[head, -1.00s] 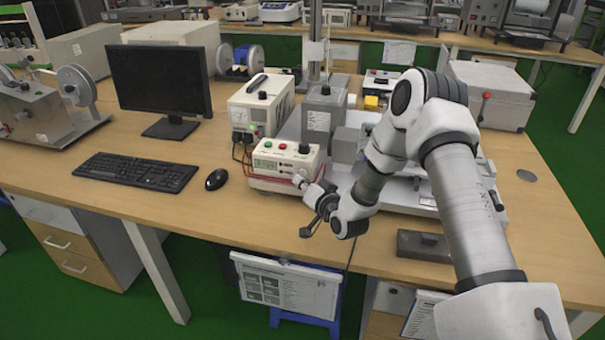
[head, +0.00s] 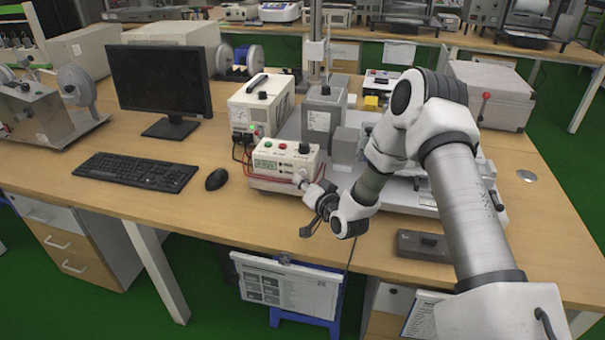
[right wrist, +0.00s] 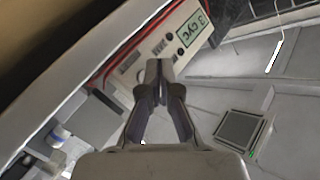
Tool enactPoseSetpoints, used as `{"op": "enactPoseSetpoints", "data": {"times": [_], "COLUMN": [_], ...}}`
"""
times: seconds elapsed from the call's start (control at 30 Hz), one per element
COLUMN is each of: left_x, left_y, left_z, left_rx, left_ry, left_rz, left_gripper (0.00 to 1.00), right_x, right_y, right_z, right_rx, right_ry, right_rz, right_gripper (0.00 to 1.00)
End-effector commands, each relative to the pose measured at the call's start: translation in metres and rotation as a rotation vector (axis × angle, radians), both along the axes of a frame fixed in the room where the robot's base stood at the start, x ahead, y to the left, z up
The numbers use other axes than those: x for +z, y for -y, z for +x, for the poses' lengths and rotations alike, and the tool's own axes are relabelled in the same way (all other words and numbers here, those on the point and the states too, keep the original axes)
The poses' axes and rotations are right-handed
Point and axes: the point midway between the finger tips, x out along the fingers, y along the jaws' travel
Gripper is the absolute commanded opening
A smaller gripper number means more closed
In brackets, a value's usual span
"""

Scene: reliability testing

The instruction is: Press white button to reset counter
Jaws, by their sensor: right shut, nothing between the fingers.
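The counter is a white box (head: 285,161) in the middle of the desk, with green, red and black knobs on its top. Its green display (right wrist: 193,28) reads "3 CYC" in the right wrist view. My right gripper (head: 310,189) is at the lower right of the counter's front face. In the right wrist view its shut, empty fingers (right wrist: 159,68) point at the panel, beside the display. I cannot tell whether the tips touch the panel. The white button cannot be made out clearly near the fingertips. My left gripper is not in view.
A power supply (head: 260,105) and a grey metal unit (head: 324,110) stand behind the counter. A mouse (head: 216,179), keyboard (head: 135,171) and monitor (head: 160,80) are to the left. A dark grey block (head: 424,246) lies near the front edge. The desk front is mostly clear.

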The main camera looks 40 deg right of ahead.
Motion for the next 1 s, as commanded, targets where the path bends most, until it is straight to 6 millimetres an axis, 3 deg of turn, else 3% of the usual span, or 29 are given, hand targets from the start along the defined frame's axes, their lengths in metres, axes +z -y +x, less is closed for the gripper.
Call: {"op": "enactPoseSetpoints", "data": {"times": [1.0], "left_x": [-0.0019], "left_y": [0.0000], "left_z": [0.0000], "left_rx": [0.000], "left_ry": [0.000], "left_rz": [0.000], "left_gripper": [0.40], "right_x": [0.0003], "right_y": [0.0076], "right_z": [0.0063], "right_rx": [0.000], "right_ry": [0.000], "right_rz": [0.000], "right_gripper": [0.00]}}
